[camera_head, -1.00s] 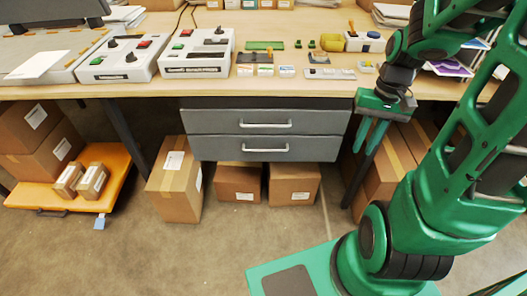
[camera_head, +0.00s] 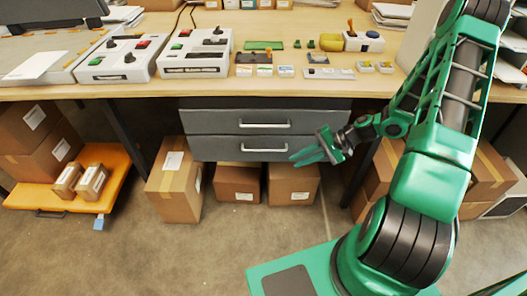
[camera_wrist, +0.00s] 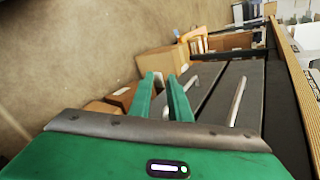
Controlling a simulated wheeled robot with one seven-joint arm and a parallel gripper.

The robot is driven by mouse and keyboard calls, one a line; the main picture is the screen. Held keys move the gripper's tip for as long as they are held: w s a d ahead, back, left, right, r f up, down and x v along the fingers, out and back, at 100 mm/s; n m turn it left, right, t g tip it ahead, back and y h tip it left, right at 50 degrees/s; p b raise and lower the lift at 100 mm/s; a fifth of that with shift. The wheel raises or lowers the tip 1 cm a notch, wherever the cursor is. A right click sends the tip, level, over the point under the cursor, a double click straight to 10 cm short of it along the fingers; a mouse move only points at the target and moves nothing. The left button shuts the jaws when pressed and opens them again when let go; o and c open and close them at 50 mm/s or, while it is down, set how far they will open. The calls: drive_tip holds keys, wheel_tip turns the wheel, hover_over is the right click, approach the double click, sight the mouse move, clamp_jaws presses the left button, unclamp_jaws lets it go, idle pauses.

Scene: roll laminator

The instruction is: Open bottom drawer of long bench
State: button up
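The long bench (camera_head: 300,90) has a light wood top and two grey drawers under it. The bottom drawer (camera_head: 215,149) is shut, flush below the top drawer (camera_head: 215,121). Its silver bar handle (camera_head: 264,149) is at its middle. My gripper (camera_head: 302,157) is in front of the right part of the bottom drawer, right of the handle, with fingers pointing left. The fingers are apart and empty. In the wrist view, my gripper (camera_wrist: 165,82) shows open fingers, with the bottom drawer's handle (camera_wrist: 187,94) just beyond the right finger and the top handle (camera_wrist: 237,102) farther right.
Cardboard boxes (camera_head: 237,183) stand on the floor under the drawers, and a taller box (camera_head: 175,180) stands to their left. A dark bench leg (camera_head: 127,135) and an orange cart (camera_head: 115,180) are farther left. The floor in front is clear.

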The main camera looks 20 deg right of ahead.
sight(270, 151)
drive_tip(key=w+a+f+m+t, duration=0.1)
drive_tip(key=w+a+t, duration=0.1)
drive_tip(key=w+a, duration=0.1)
drive_tip(key=w+a+f+m+t+y, duration=0.1)
drive_tip(key=w+a+f+m+t, duration=0.1)
drive_tip(key=w, duration=0.3)
drive_tip(key=w+a+f+m+t+y, duration=0.1)
drive_tip(key=w+a+f+m+t, duration=0.1)
drive_tip(key=w+a, duration=0.2)
drive_tip(key=shift+w+a+f, duration=0.2)
drive_tip(key=shift+w, duration=0.2)
